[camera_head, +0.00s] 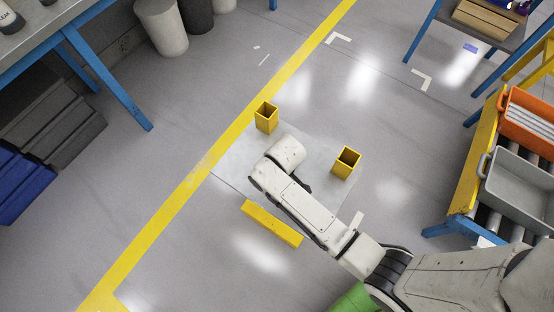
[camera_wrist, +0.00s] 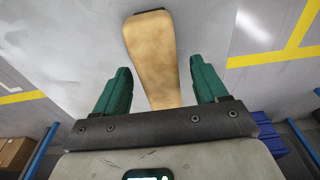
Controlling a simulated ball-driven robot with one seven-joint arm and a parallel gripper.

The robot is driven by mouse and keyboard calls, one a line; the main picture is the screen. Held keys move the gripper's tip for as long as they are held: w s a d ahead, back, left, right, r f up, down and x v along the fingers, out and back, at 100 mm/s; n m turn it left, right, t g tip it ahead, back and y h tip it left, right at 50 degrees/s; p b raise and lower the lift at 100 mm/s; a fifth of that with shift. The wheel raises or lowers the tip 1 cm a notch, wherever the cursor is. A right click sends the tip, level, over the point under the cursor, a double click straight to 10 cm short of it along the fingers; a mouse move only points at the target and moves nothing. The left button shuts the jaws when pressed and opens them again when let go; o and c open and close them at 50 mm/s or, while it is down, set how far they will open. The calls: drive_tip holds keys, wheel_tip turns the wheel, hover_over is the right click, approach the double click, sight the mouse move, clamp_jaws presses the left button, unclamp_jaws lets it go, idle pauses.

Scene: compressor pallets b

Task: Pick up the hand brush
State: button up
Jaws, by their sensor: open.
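In the wrist view, a flat tan wooden piece (camera_wrist: 152,50), which looks like the hand brush's handle, stretches from above the fingertips down between the fingers. My gripper (camera_wrist: 160,66) is open, with one green finger on each side of the wood and a visible gap on both sides. I cannot tell how far the wood lies from the fingers in depth. In the head view, my arm hides the brush and the gripper.
A pale sheet (camera_head: 235,169) lies on the floor under my arm. Yellow square posts stand at its back (camera_head: 266,117) and right (camera_head: 345,163); a yellow bar (camera_head: 272,224) lies at its front. A roller stand with a grey bin (camera_head: 519,194) is right, a blue-legged table (camera_head: 107,76) left.

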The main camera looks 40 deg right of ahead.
drive_tip(key=shift+c, duration=0.3)
drive_tip(key=c, duration=1)
drive_tip(key=shift+r, duration=0.55)
wheel_tip(320, 180, up, 2)
drive_tip(key=shift+s+r, duration=0.1)
drive_tip(key=shift+r, duration=0.15)
drive_tip(key=s+a+r, duration=0.1)
drive_tip(key=s+r, duration=0.2)
drive_tip(key=s, duration=0.1)
drive_tip(key=s+a+r, duration=0.1)
drive_tip(key=s+r, duration=0.2)
drive_tip(key=s, duration=0.2)
drive_tip(key=s+a+r, duration=0.1)
drive_tip(key=s+r, duration=0.2)
drive_tip(key=s, duration=0.1)
drive_tip(key=shift+s+r+p, duration=0.2)
drive_tip(key=shift+s+p, duration=0.05)
drive_tip(key=shift+p, duration=0.1)
